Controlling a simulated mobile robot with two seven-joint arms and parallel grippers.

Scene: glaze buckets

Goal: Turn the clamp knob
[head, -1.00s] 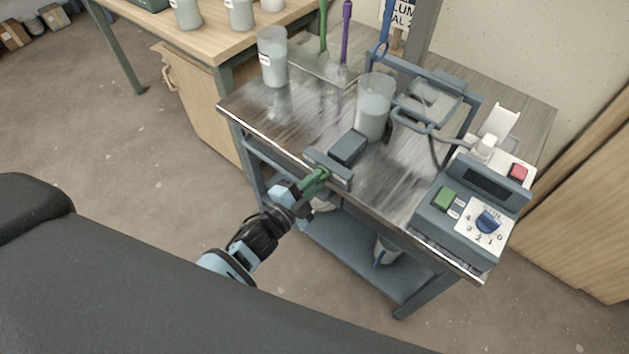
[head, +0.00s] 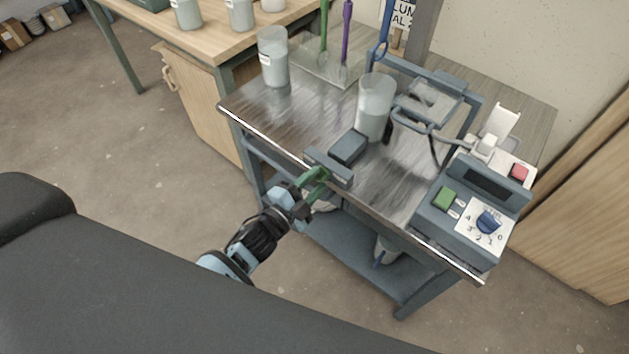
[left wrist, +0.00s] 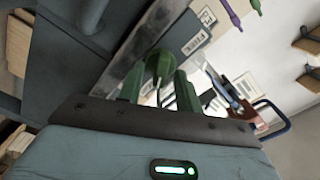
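The clamp (head: 330,167) is a dark grey block at the front edge of the steel-topped cart (head: 285,125). Its green knob (left wrist: 160,64) shows in the left wrist view as a rounded piece between two green fingers. My left gripper (head: 317,184) reaches up to the clamp from the front. Its fingers stand apart on either side of the knob, with gaps visible in the left wrist view (left wrist: 159,76). In the head view the knob is hard to tell from the green fingers. My right gripper is not in view.
A clear bucket (head: 374,108) stands behind the clamp, and another (head: 273,57) at the back left. A control box (head: 470,212) with a blue dial (head: 488,222) stands at the right. A grey frame (head: 425,72) rises behind. Floor left of the cart is clear.

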